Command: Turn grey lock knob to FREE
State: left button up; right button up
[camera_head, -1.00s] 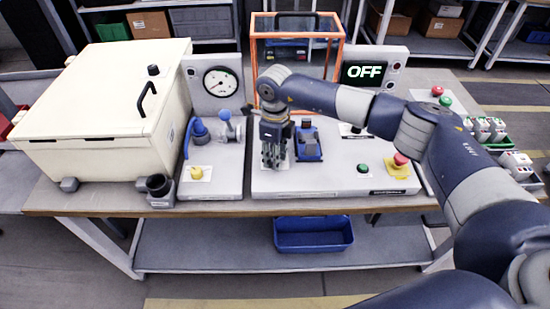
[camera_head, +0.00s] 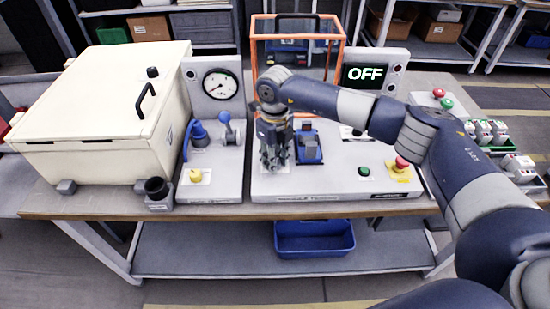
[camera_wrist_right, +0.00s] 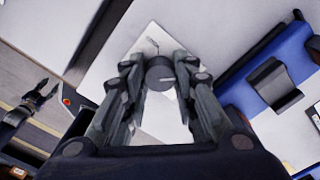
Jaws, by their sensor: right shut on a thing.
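The grey lock knob (camera_wrist_right: 160,74) is a round knob with a pale pointer line, on a white plate (camera_wrist_right: 150,40). In the wrist view it sits between the fingers of my right gripper (camera_wrist_right: 160,78), which are closed on its sides. No FREE lettering is readable. In the head view my right gripper (camera_head: 273,163) points down over the panel and hides the knob. My left gripper does not show in the head view. A dark claw shape (camera_wrist_right: 32,105) at the wrist view's left may be it; its state is unclear.
A blue device (camera_head: 307,146) stands close right of my right gripper. Blue valve levers (camera_head: 198,134), a yellow button (camera_head: 195,175) and a cream box (camera_head: 100,110) are left. A red button (camera_head: 401,163) is right. The display (camera_head: 365,73) reads OFF.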

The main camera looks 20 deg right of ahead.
jog(key=shift+w+r, duration=0.1)
jog(key=o, duration=1.1)
notch_tip(320, 180, up, 12)
jog(key=shift+a, duration=0.1)
